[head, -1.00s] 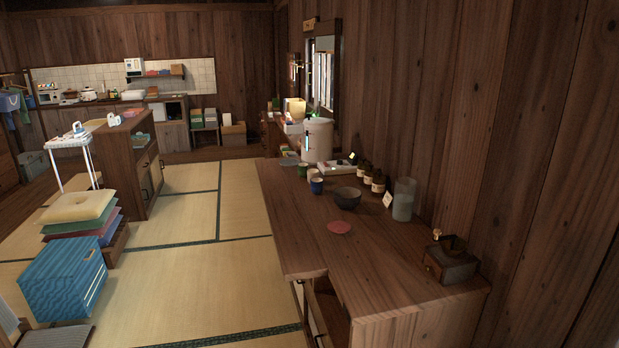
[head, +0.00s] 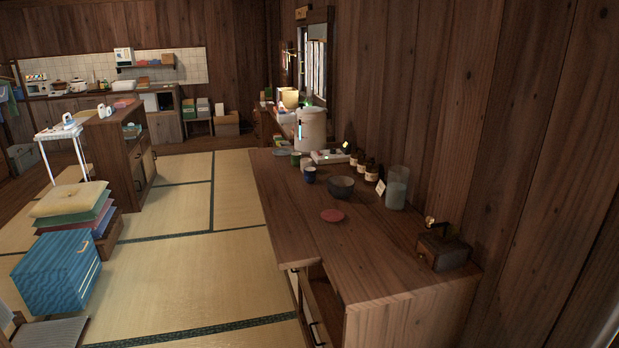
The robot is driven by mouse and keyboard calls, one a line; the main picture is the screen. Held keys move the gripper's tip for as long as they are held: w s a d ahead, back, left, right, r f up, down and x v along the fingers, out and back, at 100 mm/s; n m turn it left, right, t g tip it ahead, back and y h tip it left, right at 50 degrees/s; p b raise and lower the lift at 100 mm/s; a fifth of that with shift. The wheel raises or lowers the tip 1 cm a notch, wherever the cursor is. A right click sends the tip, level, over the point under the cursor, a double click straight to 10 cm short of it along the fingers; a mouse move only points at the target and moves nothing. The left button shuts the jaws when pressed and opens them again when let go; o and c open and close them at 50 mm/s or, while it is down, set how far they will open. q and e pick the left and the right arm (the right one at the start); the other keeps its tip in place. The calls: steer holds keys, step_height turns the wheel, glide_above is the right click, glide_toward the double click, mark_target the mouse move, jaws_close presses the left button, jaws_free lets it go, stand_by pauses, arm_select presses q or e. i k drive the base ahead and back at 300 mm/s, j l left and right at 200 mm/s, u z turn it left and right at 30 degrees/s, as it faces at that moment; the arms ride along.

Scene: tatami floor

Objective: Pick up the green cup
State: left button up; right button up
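A small green cup (head: 296,159) stands upright on the wooden counter (head: 380,255), toward its far left part. A dark blue cup (head: 310,174) stands just in front of it and to the right. Neither of my grippers shows in the head view, so I cannot see whether they are open or shut.
Near the cups are a dark bowl (head: 341,187), a red coaster (head: 332,215), several brown bottles, a glass jar (head: 397,187), a white canister (head: 312,130) and a coffee grinder (head: 442,246). Tatami floor (head: 190,270) lies clear left of the counter.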

mark_target(295, 157)
steer(key=i+j+u, duration=0.25)
steer(key=i, duration=0.15)
steer(key=i+j+u, duration=0.1)
steer(key=i+u, duration=0.15)
steer(key=i, duration=0.15)
steer(key=i+u, duration=0.3)
steer(key=i, duration=1.1)
steer(key=i+j+z, duration=0.15)
steer(key=i+z, duration=0.3)
steer(key=i+j+z, duration=0.35)
steer(key=i+z, duration=0.15)
steer(key=i+j+z, duration=0.2)
steer(key=z, duration=0.2)
steer(key=i+j+z, duration=0.35)
steer(key=j+z, duration=0.2)
steer(key=z, duration=0.2)
steer(key=i+j+z, duration=0.15)
steer(key=j+z, duration=0.65)
steer(key=j, duration=0.2)
steer(key=j+z, duration=0.35)
steer(key=j, duration=0.25)
